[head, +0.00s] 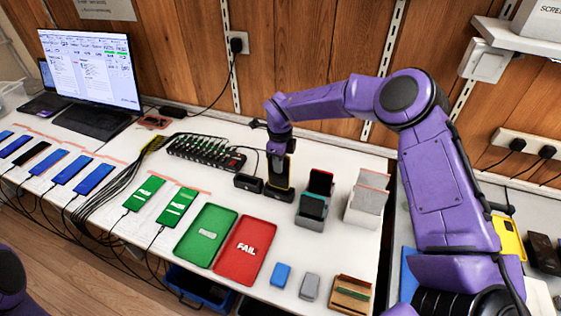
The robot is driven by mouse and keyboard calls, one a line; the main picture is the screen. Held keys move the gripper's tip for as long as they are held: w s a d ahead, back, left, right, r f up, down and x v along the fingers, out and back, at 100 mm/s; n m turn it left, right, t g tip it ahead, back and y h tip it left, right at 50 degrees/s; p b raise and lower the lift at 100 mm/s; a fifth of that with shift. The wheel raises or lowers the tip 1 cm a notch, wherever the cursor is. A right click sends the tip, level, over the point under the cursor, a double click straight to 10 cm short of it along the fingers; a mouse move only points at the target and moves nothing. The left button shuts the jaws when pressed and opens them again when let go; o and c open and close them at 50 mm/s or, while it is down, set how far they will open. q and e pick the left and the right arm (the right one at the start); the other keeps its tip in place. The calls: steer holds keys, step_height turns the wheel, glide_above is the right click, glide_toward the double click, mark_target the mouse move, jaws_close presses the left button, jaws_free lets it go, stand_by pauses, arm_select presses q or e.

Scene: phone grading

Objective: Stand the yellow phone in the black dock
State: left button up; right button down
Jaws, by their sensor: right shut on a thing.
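The yellow phone (280,174) is upright near the middle of the bench, with its dark face towards me and yellow showing along its edge. My right gripper (279,150) is shut on its upper end from above. The phone's lower end is at the black dock (278,193); I cannot tell whether it rests fully in the slot. A second low black block (248,184) sits just left of the dock. My left gripper is out of view; only a purple part of my left arm shows at the lower left edge.
A multi-port hub (205,152) with cables lies left of the dock. A grey stand (313,213) with dark phones and a pale stand (367,200) are to the right. Green (186,255) and red FAIL (238,270) trays lie in front. Several phones line the left.

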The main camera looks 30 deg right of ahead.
steer(key=shift+w+a, duration=0.1)
steer(key=shift+w+d+f+b, duration=0.25)
steer(key=shift+w+f+b, duration=0.05)
steer(key=shift+f, duration=0.05)
stand_by(0.3)
steer(key=shift+f, duration=0.1)
steer(key=shift+f+b, duration=0.4)
steer(key=shift+f, duration=0.05)
steer(key=shift+s+f, duration=0.1)
stand_by(0.5)
steer(key=shift+f+b, duration=0.5)
steer(key=shift+f, duration=0.1)
steer(key=shift+f, duration=0.15)
